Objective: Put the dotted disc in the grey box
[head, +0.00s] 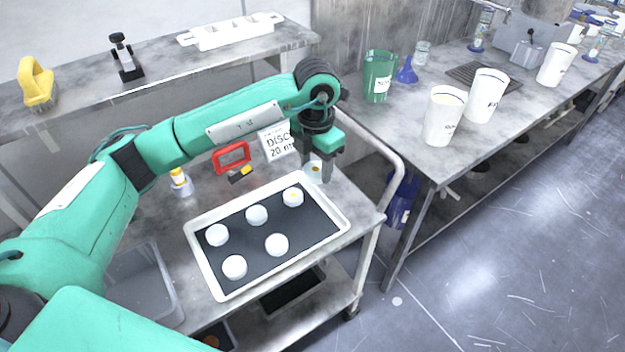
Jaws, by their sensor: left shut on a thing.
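My left gripper (319,170) points down above the far right corner of the white-rimmed tray (196,262). It is shut on a pale disc (314,169), partly hidden by the fingers; a small coloured mark seems to show on it, too small to be sure. On the tray's dark mat lie several white discs. One disc (293,197), near the gripper, has a small orange-yellow mark; the others, such as the front middle disc (277,244), look plain. A grey box (168,283), open-topped, stands left of the tray, partly hidden by my arm. My right gripper is out of view.
Behind the tray stand a sign (277,143), a red-framed thing (232,156) and a small bottle with an orange top (181,182). The cart's raised rail (385,155) is right of the gripper. A bench with white beakers (444,116) stands further right.

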